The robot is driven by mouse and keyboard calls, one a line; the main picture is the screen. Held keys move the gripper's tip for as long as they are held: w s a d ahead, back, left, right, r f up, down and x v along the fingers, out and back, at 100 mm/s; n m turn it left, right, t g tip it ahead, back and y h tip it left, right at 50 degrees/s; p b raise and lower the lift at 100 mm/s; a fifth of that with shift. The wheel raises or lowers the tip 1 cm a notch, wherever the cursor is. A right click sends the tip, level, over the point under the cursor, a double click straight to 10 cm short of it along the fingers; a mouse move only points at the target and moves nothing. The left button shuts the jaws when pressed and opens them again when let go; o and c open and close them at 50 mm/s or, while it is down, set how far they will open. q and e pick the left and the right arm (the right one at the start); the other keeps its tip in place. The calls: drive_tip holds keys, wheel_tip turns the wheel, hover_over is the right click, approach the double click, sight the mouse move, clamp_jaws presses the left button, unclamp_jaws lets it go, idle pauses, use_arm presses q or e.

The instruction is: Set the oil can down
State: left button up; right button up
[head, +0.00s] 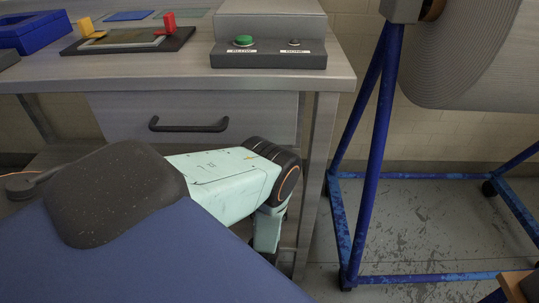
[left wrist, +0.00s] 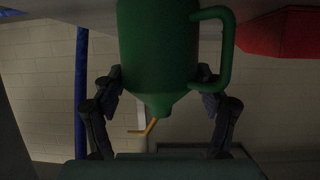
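The green oil can (left wrist: 157,45) fills the upper middle of the left wrist view, with its loop handle on the right. In that picture its cone top and thin yellow spout (left wrist: 150,128) point down, and its base is cut off by the top edge. The two dark fingers of my left gripper (left wrist: 160,86) stand on either side of the can and appear closed against it near its shoulder. Whether the base touches a surface cannot be seen.
A grey workbench (head: 190,77) holds a button box (head: 269,61), a dark panel (head: 128,42) with red and yellow parts and a blue bin (head: 34,32). A drawer (head: 194,107) sits below. A blue wheeled frame (head: 370,150) carries a large roll (head: 475,60) at right. A red object (left wrist: 280,35) shows beside the can.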

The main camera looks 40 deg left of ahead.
use_arm(q)
drive_tip(key=shift+o, duration=1.3)
drive_tip(key=shift+r, duration=0.2)
drive_tip(key=p+v, duration=0.5)
drive_tip(key=v, duration=0.7)
drive_tip(key=shift+w+d, duration=0.1)
drive_tip(key=shift+c, duration=0.2)
